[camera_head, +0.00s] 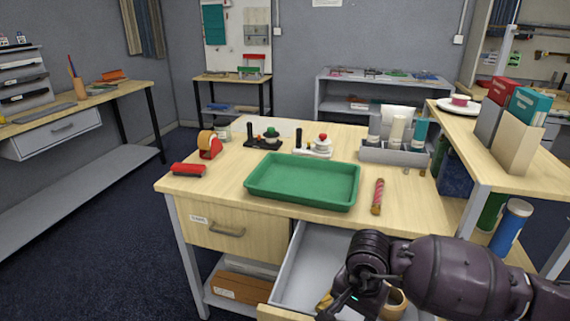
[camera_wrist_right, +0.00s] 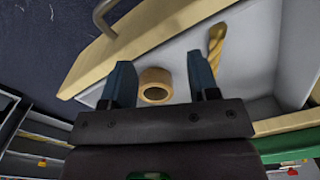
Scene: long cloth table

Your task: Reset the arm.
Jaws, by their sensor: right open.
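My right arm (camera_head: 440,275) reaches in from the right in the head view, over an open drawer (camera_head: 303,262) of the wooden table. Its gripper is mostly hidden behind the arm there. In the right wrist view, my right gripper (camera_wrist_right: 162,64) is open, with its two dark blue fingers apart and nothing gripped. A tan tape roll (camera_wrist_right: 154,84) shows between the fingers, in the drawer; I cannot tell how far below them it lies. A yellow twisted object (camera_wrist_right: 216,45) lies beside it in the drawer. My left gripper is not in view.
On the table stand a green tray (camera_head: 302,181), a red and yellow tape dispenser (camera_head: 209,145), a red-handled tool (camera_head: 189,169), a red-striped stick (camera_head: 377,197) and a grey caddy (camera_head: 393,153) with bottles. A raised side shelf (camera_head: 500,160) bounds the right.

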